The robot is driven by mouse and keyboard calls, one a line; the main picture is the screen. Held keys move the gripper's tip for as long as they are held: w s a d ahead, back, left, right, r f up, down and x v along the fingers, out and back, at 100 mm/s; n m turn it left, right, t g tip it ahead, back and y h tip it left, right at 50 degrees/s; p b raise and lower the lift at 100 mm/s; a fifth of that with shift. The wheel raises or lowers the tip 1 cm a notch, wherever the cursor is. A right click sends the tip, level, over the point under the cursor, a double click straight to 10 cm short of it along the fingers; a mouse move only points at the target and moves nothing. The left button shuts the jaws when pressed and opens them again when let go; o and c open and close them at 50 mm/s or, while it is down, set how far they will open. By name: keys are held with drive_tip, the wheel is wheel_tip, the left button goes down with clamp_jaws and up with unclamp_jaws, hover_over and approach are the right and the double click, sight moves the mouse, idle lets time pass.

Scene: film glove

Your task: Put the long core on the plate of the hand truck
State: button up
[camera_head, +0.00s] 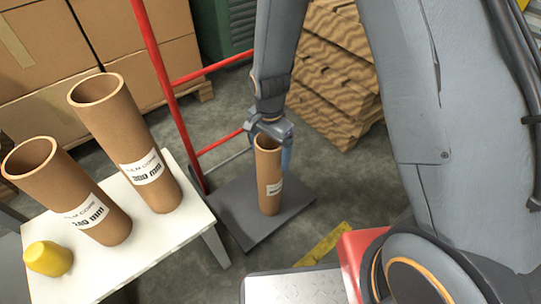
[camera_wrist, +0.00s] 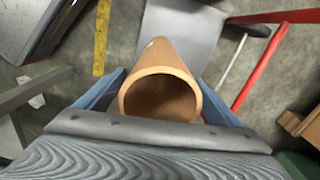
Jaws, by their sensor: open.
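A brown cardboard core (camera_head: 268,180) with a white label stands upright on the dark grey plate (camera_head: 236,212) of the red hand truck (camera_head: 163,75). My gripper (camera_head: 270,143) is at the core's top end, with its blue fingers open on either side of it. In the wrist view the core's open top (camera_wrist: 160,97) lies between the two fingers (camera_wrist: 160,92), and the plate (camera_wrist: 185,25) shows beyond. Two more labelled cores, a taller one (camera_head: 120,135) and a shorter, wider one (camera_head: 65,185), stand on a white table (camera_head: 165,235).
A yellow object (camera_head: 48,258) sits on the table's left. Cardboard boxes (camera_head: 50,40) stand behind on a pallet, and stacked wavy brown pieces (camera_head: 335,75) stand behind the hand truck. A yellow floor stripe (camera_head: 322,247) lies in front of the plate.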

wheel_tip(320, 180, up, 9)
drive_tip(key=p, duration=0.3)
drive_tip(key=s+a+r+n, duration=0.1)
drive_tip(key=s+r+n, duration=1.4)
drive_tip(key=s, duration=0.5)
wheel_tip(320, 180, up, 3)
drive_tip(key=shift+s+a+f+y, duration=0.15)
drive_tip(key=shift+s+a+y, duration=0.15)
drive_tip(key=shift+a, duration=0.1)
drive_tip(key=shift+w, duration=0.1)
drive_tip(key=d+r+m+p, duration=0.5)
drive_tip(key=d+r+p, duration=1.1)
drive_tip(key=r+p, duration=0.4)
drive_tip(key=s+p, duration=0.1)
drive_tip(key=p, duration=0.3)
drive_tip(key=shift+d+r, duration=0.2)
drive_tip(key=shift+r, duration=0.15)
